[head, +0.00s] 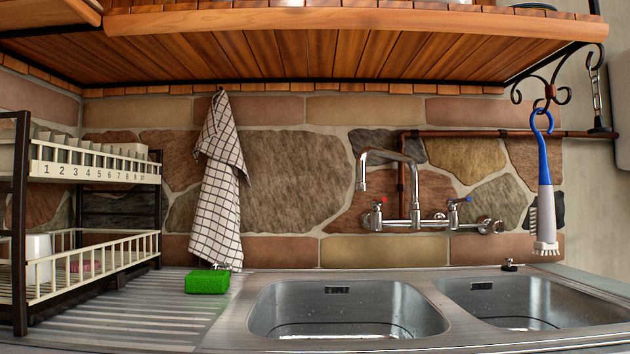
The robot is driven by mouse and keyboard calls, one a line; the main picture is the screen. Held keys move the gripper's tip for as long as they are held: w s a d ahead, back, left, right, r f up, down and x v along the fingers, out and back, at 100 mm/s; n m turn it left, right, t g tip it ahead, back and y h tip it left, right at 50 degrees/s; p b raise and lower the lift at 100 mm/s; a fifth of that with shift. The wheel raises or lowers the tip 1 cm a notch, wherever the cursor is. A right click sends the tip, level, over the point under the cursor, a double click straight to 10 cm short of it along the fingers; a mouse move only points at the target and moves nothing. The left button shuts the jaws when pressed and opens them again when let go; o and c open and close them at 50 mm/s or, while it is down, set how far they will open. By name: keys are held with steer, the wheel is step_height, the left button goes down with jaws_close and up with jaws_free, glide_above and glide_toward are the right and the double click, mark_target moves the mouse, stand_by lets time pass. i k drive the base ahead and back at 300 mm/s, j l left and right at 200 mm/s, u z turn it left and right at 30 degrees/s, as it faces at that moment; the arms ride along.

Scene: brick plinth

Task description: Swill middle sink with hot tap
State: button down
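A steel basin (345,300) lies in the middle of the head view, with a second steel basin (540,298) to its right. A chrome wall tap (416,222) is fixed to the stone wall behind them. Its curved spout (385,154) points down over the back of the middle basin. The hot handle (378,204) with a red mark is on the left, and the cold handle (458,204) with a blue mark is on the right. No stream shows below the spout. Small drops show in the middle basin. My gripper is not in view.
A green sponge (207,281) lies on the ridged drainboard (130,315). A checked towel (216,190) and a blue-and-white brush (544,190) hang at the wall. A dish rack (95,173) stands left. A wooden shelf (320,55) overhangs the tap.

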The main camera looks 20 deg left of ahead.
mark_target(376, 203)
steer(key=u, duration=0.9)
steer(key=l+u, duration=0.15)
steer(key=l, duration=0.25)
steer(key=i, duration=0.05)
